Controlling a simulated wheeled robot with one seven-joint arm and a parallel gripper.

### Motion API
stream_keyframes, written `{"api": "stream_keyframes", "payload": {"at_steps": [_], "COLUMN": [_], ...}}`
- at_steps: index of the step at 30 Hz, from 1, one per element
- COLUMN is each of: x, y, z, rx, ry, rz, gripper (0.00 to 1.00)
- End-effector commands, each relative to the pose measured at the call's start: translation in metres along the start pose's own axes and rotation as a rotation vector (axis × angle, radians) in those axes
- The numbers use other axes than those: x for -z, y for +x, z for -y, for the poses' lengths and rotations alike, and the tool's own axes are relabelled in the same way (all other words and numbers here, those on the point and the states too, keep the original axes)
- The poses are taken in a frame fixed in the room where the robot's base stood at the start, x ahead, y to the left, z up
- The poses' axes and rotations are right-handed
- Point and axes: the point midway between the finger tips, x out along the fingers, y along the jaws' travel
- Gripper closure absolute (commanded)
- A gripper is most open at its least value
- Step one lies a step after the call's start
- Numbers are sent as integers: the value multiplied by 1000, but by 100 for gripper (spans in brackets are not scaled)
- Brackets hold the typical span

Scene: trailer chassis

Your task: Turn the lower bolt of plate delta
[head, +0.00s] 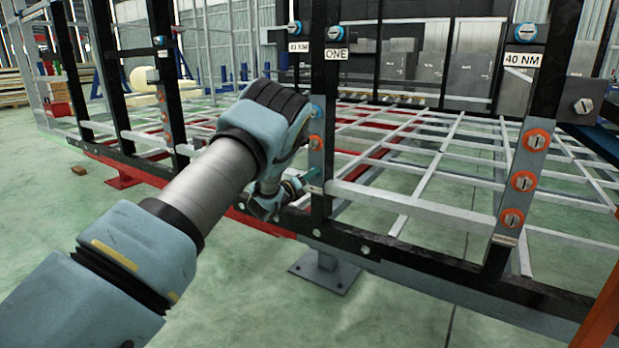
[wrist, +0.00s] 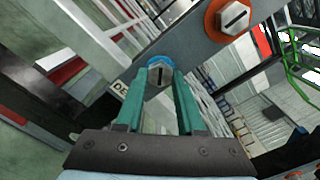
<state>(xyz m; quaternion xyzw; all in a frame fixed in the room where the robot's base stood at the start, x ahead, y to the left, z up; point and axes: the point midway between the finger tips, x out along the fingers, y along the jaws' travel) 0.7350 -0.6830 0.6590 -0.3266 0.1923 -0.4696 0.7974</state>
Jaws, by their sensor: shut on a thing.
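My gripper (wrist: 159,100) has its two teal fingers on either side of the slotted grey hex head of a bolt (wrist: 160,77) with a blue ring, shut on it. This bolt sits at the label end of a grey plate (wrist: 192,45). A label beginning "DE" (wrist: 121,89) is partly hidden beside the fingers. Another slotted bolt (wrist: 232,17) with an orange ring sits farther along the plate. In the head view my gripper (head: 311,177) is at the low end of the plate on the middle black post; the gripped bolt is hidden there.
On that plate, an orange-ringed bolt (head: 315,143) and a blue-ringed bolt (head: 316,110) show above my gripper. The right post carries several orange-ringed bolts (head: 523,181) and a "40 NM" sign (head: 522,60). Chassis bars (head: 410,205) surround my arm; green floor lies in front.

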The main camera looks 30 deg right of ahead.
Motion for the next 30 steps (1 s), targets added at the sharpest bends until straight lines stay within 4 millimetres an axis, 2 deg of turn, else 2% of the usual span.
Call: {"api": "stream_keyframes", "payload": {"at_steps": [11, 30], "x": [0, -1], "y": [0, 0], "z": [-1, 0], "rx": [0, 1], "ry": [-156, -752], "rz": [3, 4], "gripper": [100, 100]}}
